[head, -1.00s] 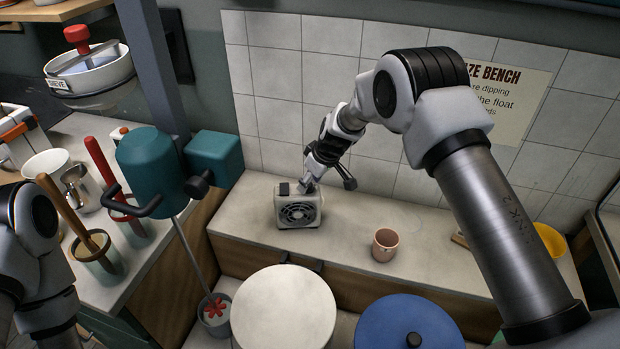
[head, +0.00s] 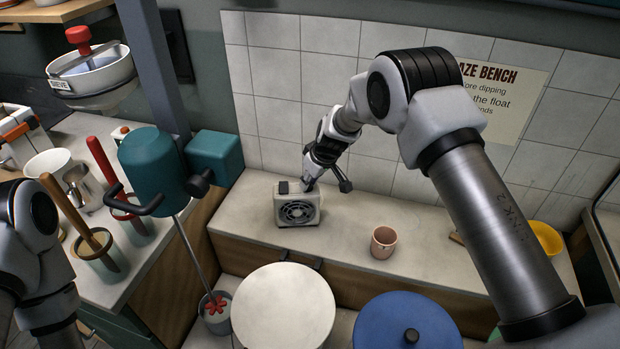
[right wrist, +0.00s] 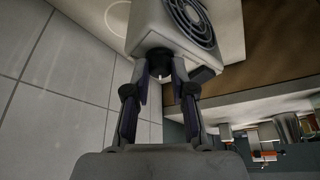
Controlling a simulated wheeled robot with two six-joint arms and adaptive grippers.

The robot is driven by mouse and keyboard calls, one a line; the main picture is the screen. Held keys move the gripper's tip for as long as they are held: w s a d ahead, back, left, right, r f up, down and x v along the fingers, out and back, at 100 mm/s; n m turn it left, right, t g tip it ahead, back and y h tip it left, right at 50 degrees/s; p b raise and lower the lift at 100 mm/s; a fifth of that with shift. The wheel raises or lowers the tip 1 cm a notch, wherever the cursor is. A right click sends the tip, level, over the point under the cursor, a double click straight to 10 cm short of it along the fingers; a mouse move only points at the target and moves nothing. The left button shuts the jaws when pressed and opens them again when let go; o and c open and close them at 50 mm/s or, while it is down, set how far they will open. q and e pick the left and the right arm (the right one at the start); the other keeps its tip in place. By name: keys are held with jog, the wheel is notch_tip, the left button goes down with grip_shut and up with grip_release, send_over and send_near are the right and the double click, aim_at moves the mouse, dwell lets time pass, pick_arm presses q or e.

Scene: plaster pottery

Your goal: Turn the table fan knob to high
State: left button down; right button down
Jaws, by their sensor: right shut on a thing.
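The table fan (head: 284,208) is a small pale box with a dark round grille, standing on the counter by the tiled wall. It shows upside down at the top of the right wrist view (right wrist: 150,22). My right gripper (head: 308,184) is at the fan's top right edge. The knob's setting cannot be read. A dark block (head: 283,188) sits on the fan's top left. My left arm is at the lower left; its gripper is out of view.
A pink cup (head: 384,243) stands right of the fan, with clear counter between. The tiled wall (head: 270,65) is close behind. A white round top (head: 283,305) and a blue lid (head: 405,325) are in front. A teal mixer (head: 152,165) stands at left.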

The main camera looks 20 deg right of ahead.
jog(key=m+p, duration=0.1)
jog(key=m+h, duration=0.1)
jog(key=m, duration=0.1)
jog(key=shift+s+a+p, duration=0.1)
jog(key=shift+a+p, duration=0.1)
jog(key=shift+p, duration=0.15)
jog(key=shift+m, duration=0.4)
jog(key=shift+f+m+h+b, duration=0.2)
jog(key=shift+m+h+b, duration=0.2)
jog(key=shift+m, duration=0.1)
jog(key=m+h+b, duration=0.1)
jog(key=m+b, duration=0.1)
jog(key=b, duration=0.1)
jog(key=m+h+b, duration=0.1)
jog(key=m+b, duration=0.1)
jog(key=b, duration=0.2)
jog(key=m+b, duration=0.3)
jog(key=shift+a+f+h, duration=0.2)
jog(key=shift+a+h, duration=0.1)
jog(key=shift+h, duration=0.1)
jog(key=shift+r+m+g+b, duration=0.15)
jog(key=shift+m+g+b, duration=0.25)
jog(key=shift+m+b, duration=0.45)
jog(key=shift+w+a+r+m+g+h+b, duration=0.1)
jog(key=shift+m+g+h+b, duration=0.15)
jog(key=shift+m, duration=0.45)
jog(key=shift+w+m+g+h+b, duration=0.15)
jog(key=shift+m+h+b, duration=0.1)
jog(key=shift+m, duration=0.4)
